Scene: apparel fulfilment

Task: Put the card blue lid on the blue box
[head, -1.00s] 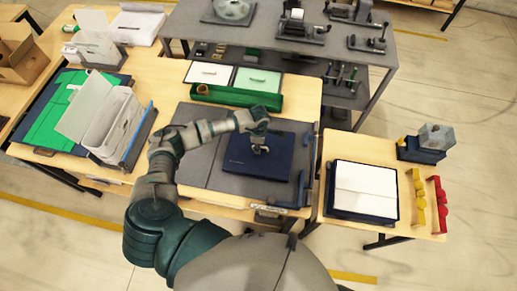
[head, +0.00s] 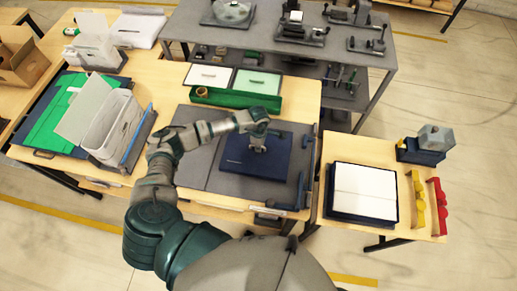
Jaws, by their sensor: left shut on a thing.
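The dark blue lid (head: 240,162), a flat card panel with a small pale mark near its left edge, lies over the grey mat on the middle table. My left gripper (head: 258,148) is over the upper middle of the lid, shut on it; its fingertips are small and partly hidden. I cannot tell whether the lid is lifted off the mat. A dark blue box (head: 362,218) with a white two-part filling on top stands on the small table to the right. My right gripper is out of view.
A green tray (head: 235,99) and two framed panels lie behind the mat (head: 200,160). A blue handle-like bar stands right of the lid, by the table edge. Yellow and red holders (head: 440,207) and a blue-based device (head: 420,155) flank the box. White bins stand left.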

